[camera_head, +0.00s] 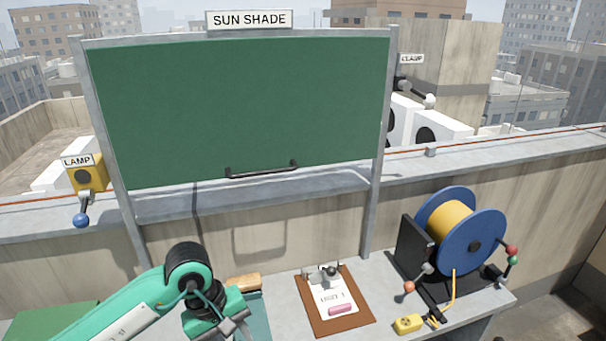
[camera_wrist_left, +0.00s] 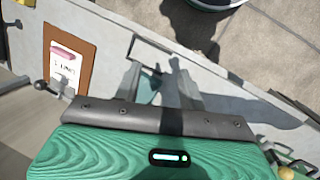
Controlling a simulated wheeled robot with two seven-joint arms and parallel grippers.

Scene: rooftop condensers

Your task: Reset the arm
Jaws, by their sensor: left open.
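My left arm, teal with a black wrist joint, comes in from the lower left in the head view. Its gripper (camera_head: 234,326) is at the bottom edge, above the work surface and left of the clipboard, partly cut off by the frame. In the left wrist view the jaws (camera_wrist_left: 157,78) are apart, with nothing seen between them. The clipboard (camera_head: 316,318) lies flat on the grey bench, with a white sheet and a pink eraser-like piece; it also shows in the left wrist view (camera_wrist_left: 81,52). My right gripper is not in view.
A green sun shade panel (camera_head: 240,110) with a black handle stands behind the bench. A blue cable reel (camera_head: 487,240) with yellow line stands at the right. A yellow lamp box (camera_head: 85,176) with a blue-knobbed lever is at the left. A small yellow block (camera_head: 408,324) lies near the front edge.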

